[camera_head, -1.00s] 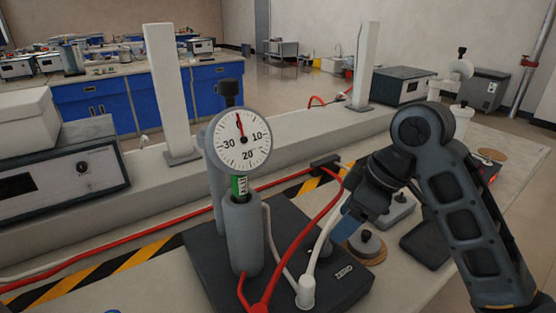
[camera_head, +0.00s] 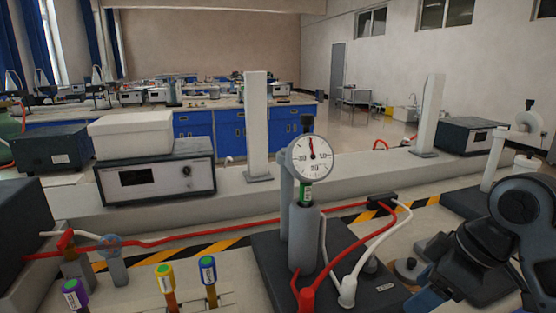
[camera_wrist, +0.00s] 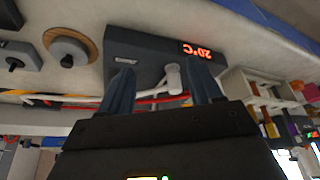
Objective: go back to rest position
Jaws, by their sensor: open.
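My gripper is open, and its two blue fingers (camera_wrist: 160,92) stand apart in the wrist view with nothing between them. In the head view my arm is at the lower right, and the fingertips are hard to make out there. A dark apparatus with a round dial gauge (camera_head: 310,156) stands to the left of the arm. Its black base (camera_head: 275,243) holds a grey cylinder (camera_head: 304,235) with a green-labelled tube (camera_head: 305,191) in it. In the wrist view a dark box with a red 20°C readout (camera_wrist: 140,48) lies beyond the fingers.
Red and white hoses (camera_head: 372,240) loop up from the apparatus close to the arm. Capped tubes (camera_head: 209,275) stand at the front left. A grey instrument (camera_head: 155,178) with a white box (camera_head: 131,135) sits behind.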

